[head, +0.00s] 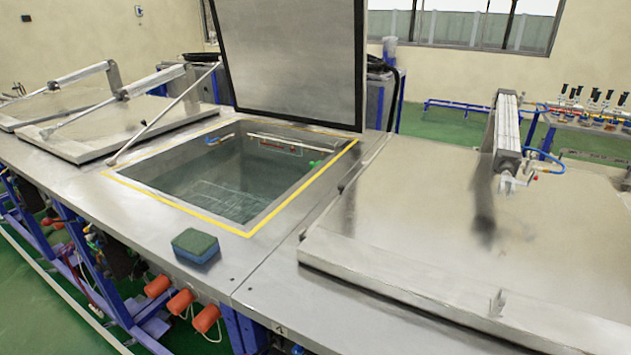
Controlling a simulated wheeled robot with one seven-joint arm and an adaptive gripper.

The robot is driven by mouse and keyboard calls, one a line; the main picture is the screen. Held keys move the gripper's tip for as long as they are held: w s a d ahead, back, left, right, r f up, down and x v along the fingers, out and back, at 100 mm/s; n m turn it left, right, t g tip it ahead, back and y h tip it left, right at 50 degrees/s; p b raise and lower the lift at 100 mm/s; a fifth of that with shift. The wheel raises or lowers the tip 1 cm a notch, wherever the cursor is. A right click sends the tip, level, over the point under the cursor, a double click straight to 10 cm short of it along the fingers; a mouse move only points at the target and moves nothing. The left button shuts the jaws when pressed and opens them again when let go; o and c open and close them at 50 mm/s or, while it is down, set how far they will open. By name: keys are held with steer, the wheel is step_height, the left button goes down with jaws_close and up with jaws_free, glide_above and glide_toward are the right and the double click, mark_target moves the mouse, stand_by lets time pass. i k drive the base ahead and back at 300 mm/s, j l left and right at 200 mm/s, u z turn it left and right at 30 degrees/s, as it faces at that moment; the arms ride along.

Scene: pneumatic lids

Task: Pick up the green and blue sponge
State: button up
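The green and blue sponge (195,245) lies flat on the steel top near the front edge, in front of the open tank. Its green side faces up and its blue layer shows below. Nothing touches it from above. My gripper does not show in the head view.
An open tank (120,181) with a yellow border is behind the sponge, its lid (290,60) raised. A closed steel lid (400,235) with a pneumatic cylinder (507,125) is at right. More closed lids (110,128) are at left. Orange knobs (181,302) hang below the front edge.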

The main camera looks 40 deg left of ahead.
mark_target(195, 246)
steer(key=u, duration=1.85)
steer(key=i+j+z, duration=0.35)
steer(key=j, duration=0.25)
steer(key=i+j+z, duration=0.15)
steer(key=i+j, duration=0.15)
steer(key=i+j+z, duration=0.2)
steer(key=j, duration=0.25)
steer(key=i+j+z, duration=0.15)
steer(key=j, duration=0.2)
steer(key=k, duration=0.05)
